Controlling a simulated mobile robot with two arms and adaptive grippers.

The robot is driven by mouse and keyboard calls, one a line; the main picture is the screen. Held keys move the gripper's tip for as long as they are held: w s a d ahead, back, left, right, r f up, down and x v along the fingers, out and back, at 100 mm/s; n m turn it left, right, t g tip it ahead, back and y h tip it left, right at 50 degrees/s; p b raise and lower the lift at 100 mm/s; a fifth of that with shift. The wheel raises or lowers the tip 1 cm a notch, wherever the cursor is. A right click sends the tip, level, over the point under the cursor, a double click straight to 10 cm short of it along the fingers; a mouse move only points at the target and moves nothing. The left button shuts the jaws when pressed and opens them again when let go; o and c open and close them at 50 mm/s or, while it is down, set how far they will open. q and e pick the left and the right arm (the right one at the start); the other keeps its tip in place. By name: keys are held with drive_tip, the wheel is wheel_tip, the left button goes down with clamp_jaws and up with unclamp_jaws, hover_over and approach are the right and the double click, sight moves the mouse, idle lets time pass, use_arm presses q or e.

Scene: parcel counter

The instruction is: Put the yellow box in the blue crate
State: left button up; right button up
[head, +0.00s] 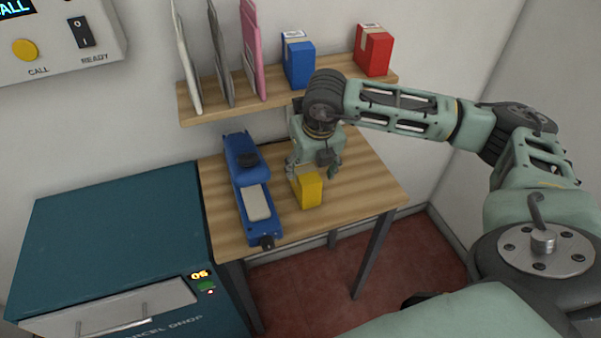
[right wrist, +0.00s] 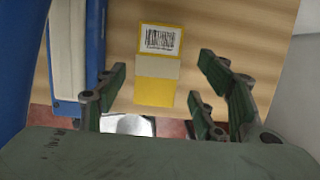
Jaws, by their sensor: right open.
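The yellow box (head: 308,189) stands on the wooden table, right of the blue scale-like device. In the right wrist view the yellow box (right wrist: 156,70) shows its top with a barcode label, between and ahead of the fingers. My right gripper (head: 314,172) is open, pointing down just above and behind the box. Its spread fingers (right wrist: 165,100) also show in the right wrist view, with nothing held. I cannot tell whether a finger touches the box. No blue crate shows in either view. My left gripper is not in view.
The blue device (head: 251,190) lies close left of the yellow box. A shelf (head: 215,108) above holds a blue box (head: 298,64), a red box (head: 374,52) and upright envelopes (head: 251,52). A teal parcel-drop cabinet (head: 110,235) stands left. The table's right part (head: 370,195) is clear.

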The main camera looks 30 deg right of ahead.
drive_tip(key=shift+w+f, duration=0.2)
drive_tip(key=shift+w, duration=0.05)
drive_tip(key=shift+w+d+f, duration=0.1)
drive_tip(key=shift+w+f, duration=0.05)
drive_tip(key=shift+f, duration=0.2)
drive_tip(key=shift+f+p, duration=0.35)
drive_tip(key=shift+f, duration=0.4)
drive_tip(key=x, duration=0.1)
drive_tip(key=p+x, duration=0.1)
drive_tip(key=x, duration=0.2)
drive_tip(key=shift+w+f, duration=0.2)
drive_tip(key=shift+w, duration=0.2)
drive_tip(key=shift+f, duration=0.25)
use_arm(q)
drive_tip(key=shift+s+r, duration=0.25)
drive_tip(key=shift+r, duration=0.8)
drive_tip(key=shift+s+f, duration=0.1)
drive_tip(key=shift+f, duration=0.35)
use_arm(e)
drive_tip(key=shift+f, duration=0.25)
drive_tip(key=shift+c, duration=0.3)
